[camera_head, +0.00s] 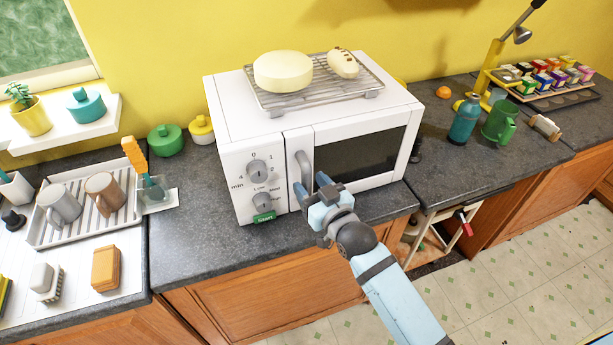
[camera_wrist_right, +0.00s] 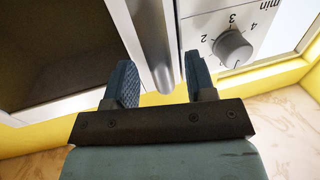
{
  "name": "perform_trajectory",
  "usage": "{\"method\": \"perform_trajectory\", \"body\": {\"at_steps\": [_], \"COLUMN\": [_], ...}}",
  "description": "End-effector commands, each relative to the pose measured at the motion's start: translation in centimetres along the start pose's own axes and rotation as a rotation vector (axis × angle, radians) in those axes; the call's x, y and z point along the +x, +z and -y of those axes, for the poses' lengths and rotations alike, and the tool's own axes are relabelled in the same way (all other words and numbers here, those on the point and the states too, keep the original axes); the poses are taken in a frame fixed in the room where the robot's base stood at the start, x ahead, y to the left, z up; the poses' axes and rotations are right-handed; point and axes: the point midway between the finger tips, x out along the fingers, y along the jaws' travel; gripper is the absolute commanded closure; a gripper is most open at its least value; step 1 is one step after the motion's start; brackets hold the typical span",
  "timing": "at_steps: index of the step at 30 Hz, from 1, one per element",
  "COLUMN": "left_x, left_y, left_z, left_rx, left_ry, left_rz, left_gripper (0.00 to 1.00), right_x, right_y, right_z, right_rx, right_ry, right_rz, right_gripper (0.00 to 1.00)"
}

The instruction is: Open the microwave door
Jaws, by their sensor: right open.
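The white microwave (camera_head: 228,165) stands on the dark counter, and its door (camera_head: 357,152) looks shut. The grey vertical handle (camera_head: 303,170) is at the left edge of the door, beside the knob panel (camera_head: 262,185). My right gripper (camera_head: 312,186) is at the lower part of the handle. In the right wrist view the handle (camera_wrist_right: 153,50) lies between the two open fingers (camera_wrist_right: 158,82), with a visible gap towards the right finger; contact with the left finger cannot be told. My left gripper is not in view.
A wire rack (camera_head: 340,88) with a pale round item (camera_head: 283,71) and a smaller one sits on the microwave. A blue bottle (camera_head: 465,118) and green mug (camera_head: 499,121) stand to the right. A dish rack (camera_head: 80,227) is on the left. The counter before the door is clear.

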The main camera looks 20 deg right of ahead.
Motion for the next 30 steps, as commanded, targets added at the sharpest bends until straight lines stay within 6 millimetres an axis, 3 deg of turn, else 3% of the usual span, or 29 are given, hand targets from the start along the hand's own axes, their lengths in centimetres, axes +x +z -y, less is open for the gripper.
{"method": "perform_trajectory", "body": {"at_steps": [6,15,22,30], "left_x": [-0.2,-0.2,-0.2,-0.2], "left_y": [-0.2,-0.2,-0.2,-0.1], "left_z": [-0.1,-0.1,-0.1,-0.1], "left_rx": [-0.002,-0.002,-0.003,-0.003], "left_ry": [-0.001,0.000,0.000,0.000], "left_rz": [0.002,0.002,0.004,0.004], "left_gripper": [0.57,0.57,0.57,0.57], "right_x": [1.9,2.1,2.1,2.1], "right_y": [0.0,0.1,0.1,0.1], "right_z": [0.0,0.0,0.0,-0.1], "right_rx": [0.000,0.000,0.000,-0.001], "right_ry": [0.000,0.000,0.000,-0.004], "right_rz": [0.000,0.001,0.001,0.001], "right_gripper": [0.50,0.50,1.00,1.00]}}
